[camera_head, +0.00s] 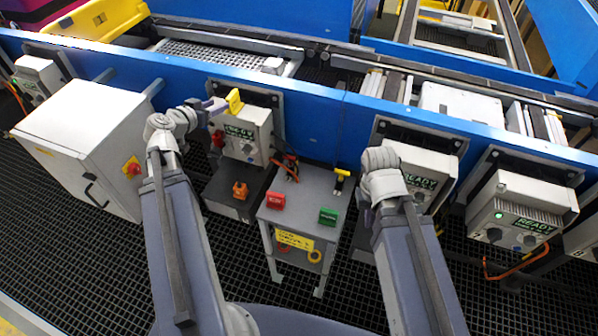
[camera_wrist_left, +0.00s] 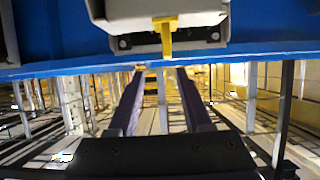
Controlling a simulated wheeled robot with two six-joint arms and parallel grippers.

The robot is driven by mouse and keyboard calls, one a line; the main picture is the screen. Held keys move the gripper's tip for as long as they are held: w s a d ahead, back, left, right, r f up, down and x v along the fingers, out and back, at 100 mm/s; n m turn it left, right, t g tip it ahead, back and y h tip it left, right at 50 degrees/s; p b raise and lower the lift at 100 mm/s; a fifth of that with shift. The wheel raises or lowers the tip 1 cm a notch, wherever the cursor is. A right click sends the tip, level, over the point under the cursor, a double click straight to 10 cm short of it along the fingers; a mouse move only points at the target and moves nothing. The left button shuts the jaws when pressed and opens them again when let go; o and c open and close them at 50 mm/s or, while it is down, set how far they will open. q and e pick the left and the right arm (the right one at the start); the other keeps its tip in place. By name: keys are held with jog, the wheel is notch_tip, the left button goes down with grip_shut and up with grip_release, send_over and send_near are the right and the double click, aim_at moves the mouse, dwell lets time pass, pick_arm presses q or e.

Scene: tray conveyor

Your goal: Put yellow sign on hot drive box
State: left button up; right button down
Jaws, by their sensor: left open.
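A yellow sign (camera_head: 235,101) sits at the top edge of a grey drive box (camera_head: 250,132) with a lit green display. In the left wrist view the yellow sign (camera_wrist_left: 165,36) shows against the underside of the pale box (camera_wrist_left: 120,22), just beyond my fingertips. My left gripper (camera_head: 214,107) is beside the sign, to its left. In the left wrist view its two dark fingers (camera_wrist_left: 160,78) are apart, with nothing held between them. My right arm reaches up beside another drive box (camera_head: 425,175) reading READY; its gripper is hidden.
A grey cart (camera_head: 300,205) stands below the conveyor with a red block (camera_head: 275,200), a green block (camera_head: 328,216) and tools on it. An orange object (camera_head: 240,190) lies left of it. A white cabinet (camera_head: 85,145) stands at left. Another READY box (camera_head: 515,208) hangs at right.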

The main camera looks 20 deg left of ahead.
pick_arm(q)
jog(key=s+d+f+m+g+h, duration=0.1)
jog(key=d+f+g+h, duration=0.2)
jog(key=d, duration=0.8)
jog(key=d+f+m+g, duration=0.25)
jog(key=d+f, duration=0.25)
jog(key=d, duration=0.6)
jog(key=s+d+f+g+y, duration=0.2)
jog(key=s+d+g+y, duration=0.1)
jog(key=s+d, duration=0.4)
jog(key=s+d+f+g+y, duration=0.2)
jog(key=s+d+f+g, duration=0.1)
jog(key=s+d+g, duration=0.2)
jog(key=shift+s+d+n+y, duration=0.4)
jog(key=shift+s+d, duration=0.95)
jog(key=shift+s, duration=0.6)
jog(key=shift+o, duration=0.2)
